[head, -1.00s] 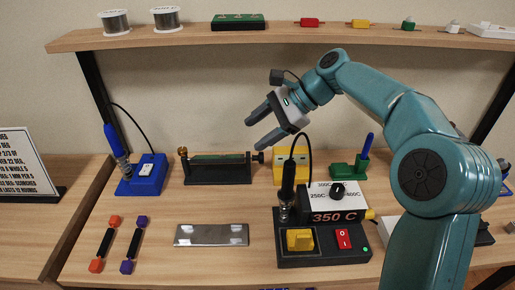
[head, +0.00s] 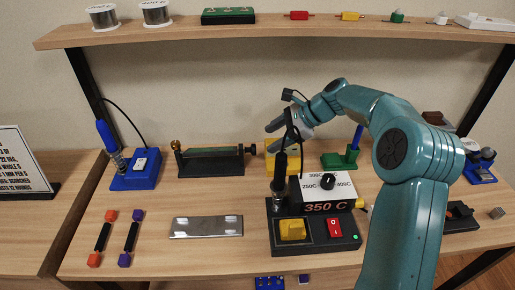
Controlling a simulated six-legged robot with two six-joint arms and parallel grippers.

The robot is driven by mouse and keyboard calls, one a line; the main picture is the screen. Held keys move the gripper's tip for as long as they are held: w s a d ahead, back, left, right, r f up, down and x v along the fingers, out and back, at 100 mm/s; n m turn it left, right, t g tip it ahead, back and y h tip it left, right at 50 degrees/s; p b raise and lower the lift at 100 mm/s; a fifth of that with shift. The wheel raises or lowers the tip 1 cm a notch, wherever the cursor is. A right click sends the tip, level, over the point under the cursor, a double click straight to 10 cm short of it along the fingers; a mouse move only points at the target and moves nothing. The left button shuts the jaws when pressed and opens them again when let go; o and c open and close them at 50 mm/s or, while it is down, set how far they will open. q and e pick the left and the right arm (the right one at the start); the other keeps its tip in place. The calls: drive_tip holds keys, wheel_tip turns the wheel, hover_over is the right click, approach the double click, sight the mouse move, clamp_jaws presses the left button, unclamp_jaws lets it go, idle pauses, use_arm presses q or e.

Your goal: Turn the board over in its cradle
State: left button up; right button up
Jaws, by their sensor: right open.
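The board (head: 214,153) is a thin dark-green strip held between the two end posts of its black cradle (head: 210,170), at the back left of the bench. A brass knob (head: 176,146) sits at the cradle's left end. At the right end is another knob (head: 251,148). My right gripper (head: 270,139) is open and empty, just right of the cradle with its fingers pointing left, apart from the board. It partly hides a yellow block (head: 283,165) behind it. My left gripper is out of view.
A soldering station (head: 315,225) with an upright iron (head: 280,165) and cable stands below my right gripper. A blue iron stand (head: 138,170) is left of the cradle. A metal plate (head: 206,227) lies in front. A shelf (head: 250,32) runs above.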

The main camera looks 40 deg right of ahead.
drive_tip(key=x, duration=0.6)
drive_tip(key=shift+w+a+f, duration=0.15)
drive_tip(key=shift+a+f, duration=0.1)
drive_tip(key=shift+a, duration=0.05)
drive_tip(key=shift+b, duration=0.3)
drive_tip(key=c, duration=1.1)
